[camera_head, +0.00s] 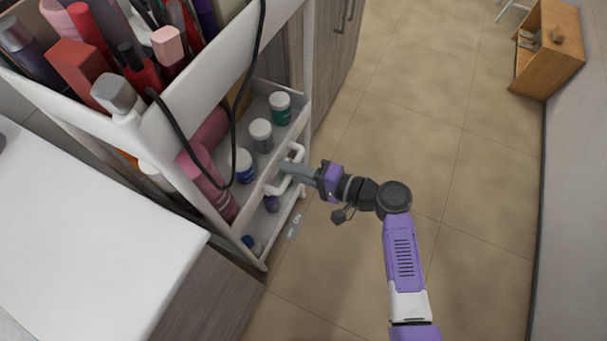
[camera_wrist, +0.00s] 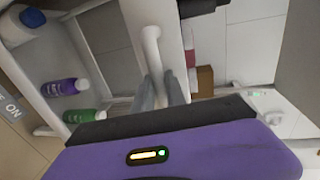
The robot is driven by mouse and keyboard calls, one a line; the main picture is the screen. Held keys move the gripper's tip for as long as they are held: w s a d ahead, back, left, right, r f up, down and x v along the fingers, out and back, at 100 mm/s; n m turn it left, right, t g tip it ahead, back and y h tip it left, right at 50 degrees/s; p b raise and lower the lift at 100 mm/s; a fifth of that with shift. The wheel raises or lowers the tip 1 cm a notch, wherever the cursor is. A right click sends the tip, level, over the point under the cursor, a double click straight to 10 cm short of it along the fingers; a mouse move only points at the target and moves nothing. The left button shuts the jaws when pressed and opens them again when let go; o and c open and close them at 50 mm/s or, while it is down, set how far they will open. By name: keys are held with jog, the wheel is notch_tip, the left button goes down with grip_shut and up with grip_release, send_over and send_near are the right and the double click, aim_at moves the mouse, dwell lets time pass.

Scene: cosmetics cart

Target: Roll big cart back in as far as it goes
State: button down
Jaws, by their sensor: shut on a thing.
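The big cart (camera_head: 305,65) is a tall white trolley with shelves full of cosmetics, at the left of the head view. It stands in the gap beside a white-topped cabinet, with its front end facing the open floor. A white handle (camera_head: 271,189) sticks out from its front end. My gripper (camera_head: 287,170) is shut on this handle. In the wrist view the handle (camera_wrist: 150,50) runs down between my two fingers (camera_wrist: 160,92). The fingertips are partly hidden by the handle and the gripper body.
A white counter (camera_head: 80,230) on a wood-grain cabinet stands at the left front. Another wood-grain cabinet (camera_head: 335,60) is behind the cart. A wooden shelf unit (camera_head: 553,65) stands far right. The tiled floor (camera_head: 480,190) to the right is clear. A black cable (camera_head: 235,110) hangs over the cart.

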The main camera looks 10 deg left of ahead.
jog(key=b, duration=0.5)
send_near(219, 141)
jog(key=a, duration=0.1)
jog(key=a+f, duration=0.1)
jog(key=w+a, duration=0.1)
jog(key=shift+f, duration=0.25)
jog(key=shift+w+a+r+b, duration=0.1)
jog(key=shift+a+b, duration=0.1)
jog(key=shift+a, duration=0.2)
jog(key=shift+w+a+b, duration=0.15)
jog(key=shift+a+b, duration=0.05)
jog(key=shift+a, duration=0.2)
jog(key=c, duration=1.4)
grip_release()
jog(key=shift+a, duration=0.1)
jog(key=shift+o, duration=0.2)
jog(key=shift+r, duration=0.1)
jog(key=shift+d, duration=0.2)
jog(key=p+v, duration=0.1)
jog(key=v, duration=0.6)
jog(key=shift+d+p, duration=0.25)
jog(key=shift+p, duration=0.1)
